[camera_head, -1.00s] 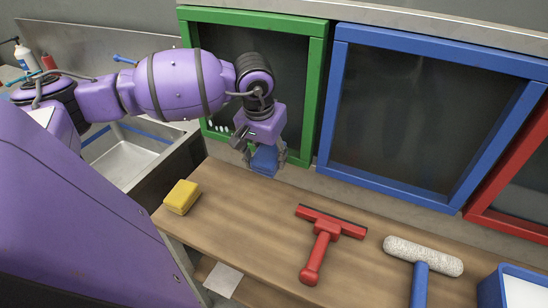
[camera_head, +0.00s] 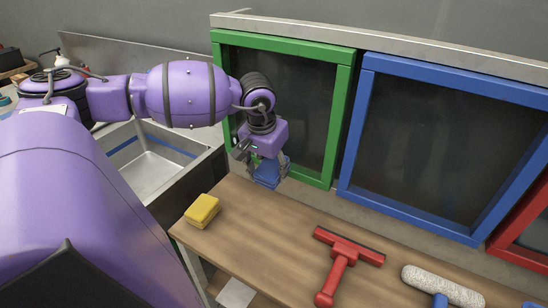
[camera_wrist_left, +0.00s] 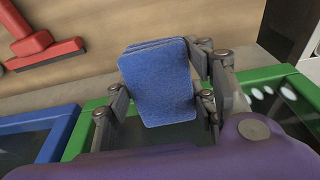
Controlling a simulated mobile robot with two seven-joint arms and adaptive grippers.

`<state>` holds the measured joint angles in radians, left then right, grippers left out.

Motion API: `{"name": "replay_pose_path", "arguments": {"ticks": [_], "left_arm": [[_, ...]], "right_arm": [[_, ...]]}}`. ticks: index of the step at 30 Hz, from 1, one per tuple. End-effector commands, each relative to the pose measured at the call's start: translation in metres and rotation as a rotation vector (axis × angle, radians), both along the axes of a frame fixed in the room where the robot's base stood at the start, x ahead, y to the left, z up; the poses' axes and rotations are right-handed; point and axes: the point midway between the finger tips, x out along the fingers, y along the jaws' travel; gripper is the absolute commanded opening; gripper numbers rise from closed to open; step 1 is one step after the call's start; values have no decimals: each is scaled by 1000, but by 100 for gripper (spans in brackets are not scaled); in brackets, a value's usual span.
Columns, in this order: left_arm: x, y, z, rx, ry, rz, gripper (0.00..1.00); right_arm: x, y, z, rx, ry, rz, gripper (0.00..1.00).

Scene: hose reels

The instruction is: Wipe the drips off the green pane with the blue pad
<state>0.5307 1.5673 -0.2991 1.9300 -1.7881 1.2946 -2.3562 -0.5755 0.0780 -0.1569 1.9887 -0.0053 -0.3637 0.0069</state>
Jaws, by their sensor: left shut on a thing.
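The green pane is dark glass (camera_head: 305,95) in a green frame (camera_head: 343,100), standing behind the bench in the head view. My left gripper (camera_head: 266,165) is in front of its lower part, shut on the blue pad (camera_head: 268,176). In the left wrist view the blue pad (camera_wrist_left: 158,85) sits between the fingers (camera_wrist_left: 165,100). White drips (camera_wrist_left: 270,92) show on the glass to the right of the pad, apart from it. In the head view my arm and gripper cover the pane's lower left. My right gripper is not in view.
A yellow sponge (camera_head: 202,210), a red squeegee (camera_head: 345,262) and a white roller (camera_head: 440,285) lie on the wooden bench (camera_head: 262,235). A blue-framed pane (camera_head: 365,115) stands right of the green one. A metal sink (camera_head: 155,170) is at the left.

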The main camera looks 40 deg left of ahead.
Motion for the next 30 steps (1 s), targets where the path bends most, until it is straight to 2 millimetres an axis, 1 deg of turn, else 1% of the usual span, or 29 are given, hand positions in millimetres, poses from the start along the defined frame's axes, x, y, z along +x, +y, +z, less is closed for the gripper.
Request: {"name": "replay_pose_path", "arguments": {"ticks": [1, 7, 14, 24, 30], "left_arm": [[0, 6, 3, 4, -4, 3, 26], [-4, 23, 3, 2, -5, 3, 26], [-6, 30, 2, 2, -6, 1, 26], [-13, 56, 4, 3, -5, 2, 26], [-16, 63, 2, 1, -3, 1, 26]], "right_arm": [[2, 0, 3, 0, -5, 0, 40], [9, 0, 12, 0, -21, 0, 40], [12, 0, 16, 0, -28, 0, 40], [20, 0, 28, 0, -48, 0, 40], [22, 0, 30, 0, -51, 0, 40]]}}
